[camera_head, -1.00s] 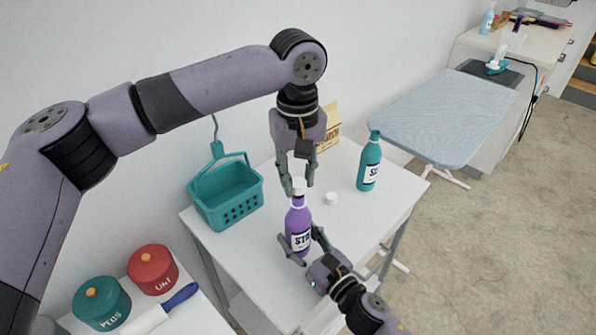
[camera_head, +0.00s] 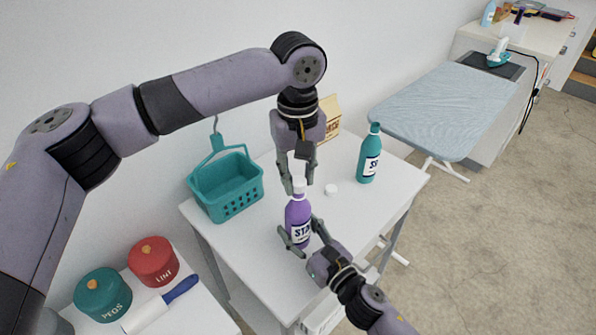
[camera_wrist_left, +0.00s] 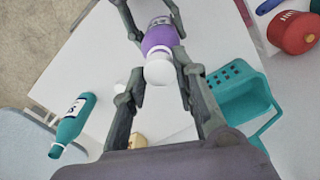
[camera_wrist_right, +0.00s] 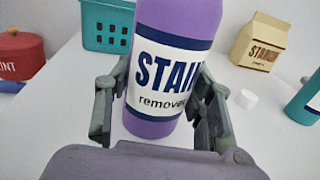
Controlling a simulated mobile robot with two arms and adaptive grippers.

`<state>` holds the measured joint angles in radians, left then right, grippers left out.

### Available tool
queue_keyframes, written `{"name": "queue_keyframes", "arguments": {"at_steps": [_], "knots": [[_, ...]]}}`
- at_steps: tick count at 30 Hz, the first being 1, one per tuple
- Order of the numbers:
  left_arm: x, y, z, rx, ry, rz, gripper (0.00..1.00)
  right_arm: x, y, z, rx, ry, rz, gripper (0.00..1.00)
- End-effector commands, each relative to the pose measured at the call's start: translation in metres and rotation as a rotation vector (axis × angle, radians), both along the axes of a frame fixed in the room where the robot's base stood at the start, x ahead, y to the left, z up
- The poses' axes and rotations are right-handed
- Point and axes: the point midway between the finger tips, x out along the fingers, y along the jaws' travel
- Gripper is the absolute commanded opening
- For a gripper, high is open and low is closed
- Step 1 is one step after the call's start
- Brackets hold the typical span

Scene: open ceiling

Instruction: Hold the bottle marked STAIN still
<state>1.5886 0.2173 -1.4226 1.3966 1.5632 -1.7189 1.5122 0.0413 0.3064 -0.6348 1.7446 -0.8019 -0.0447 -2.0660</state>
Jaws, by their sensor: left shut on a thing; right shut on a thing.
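The purple bottle marked STAIN (camera_head: 297,218) stands upright on the white table, with a white cap (camera_head: 299,187) on top. My right gripper (camera_head: 300,234) is shut around its lower body from the front; the right wrist view shows the bottle (camera_wrist_right: 175,75) between both fingers, label facing me. My left gripper (camera_head: 299,184) points down from above, shut on the white cap. In the left wrist view the cap (camera_wrist_left: 159,69) sits between the fingers, above the purple shoulder.
A teal bottle (camera_head: 369,158) and a loose white cap (camera_head: 331,190) stand to the right of the purple bottle. A teal basket (camera_head: 232,188) is at the left, a carton (camera_head: 330,118) behind. Red (camera_head: 153,264) and green (camera_head: 102,296) canisters are on a nearer surface.

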Motion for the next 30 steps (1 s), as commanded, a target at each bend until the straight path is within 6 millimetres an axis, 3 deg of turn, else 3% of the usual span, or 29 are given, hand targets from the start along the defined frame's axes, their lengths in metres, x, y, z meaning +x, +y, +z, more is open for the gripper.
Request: {"name": "queue_keyframes", "arguments": {"at_steps": [30], "knots": [[0.000, 0.000, -0.011, 0.001, 0.001, -0.035, 0.16, 0.000, 0.000, -0.001, 0.000, 0.001, 0.000, 0.00]]}}
